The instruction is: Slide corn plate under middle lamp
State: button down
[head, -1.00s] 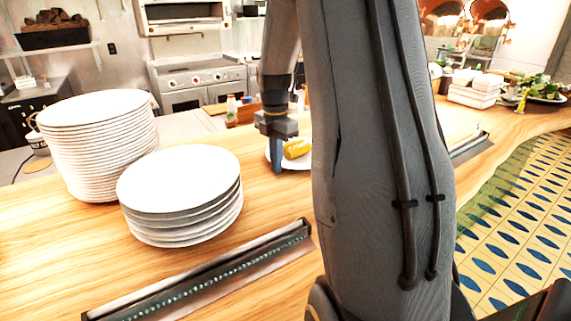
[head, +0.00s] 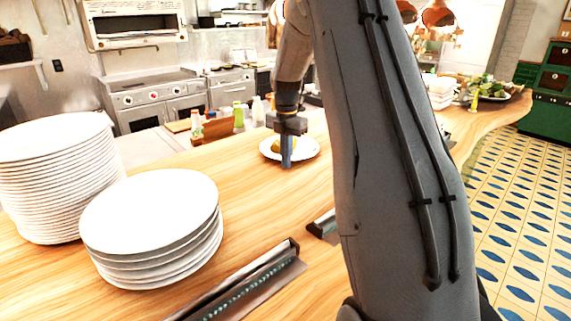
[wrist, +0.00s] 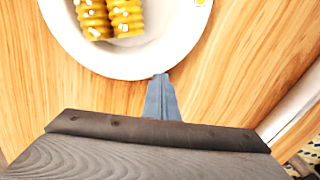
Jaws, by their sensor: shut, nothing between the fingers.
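The corn plate (head: 308,150), a white round plate, lies on the wooden counter in the head view, partly hidden by my gripper (head: 287,163). The plate (wrist: 133,70) also shows at the top of the wrist view, with two yellow corn pieces (wrist: 126,18) on it. My gripper (wrist: 161,82) is shut and empty, with its fingertips pointing down at the near rim of the plate. They look very close to the rim; I cannot tell if they touch it. Copper lamps (head: 437,15) hang at the top right; I cannot tell which is the middle one.
A tall stack of white plates (head: 50,190) and a lower stack (head: 150,215) stand at the left. A metal rail (head: 245,285) lies along the near counter. Bottles (head: 238,116) stand behind the plate. White containers (head: 440,92) and a platter of greens (head: 492,90) are farther right. Wood between is bare.

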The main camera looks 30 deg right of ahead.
aim_at(293, 158)
jog(key=shift+w+d, duration=0.4)
jog(key=shift+d, duration=0.5)
jog(key=shift+w+d, duration=0.4)
jog(key=shift+d, duration=0.45)
jog(key=shift+a, duration=0.1)
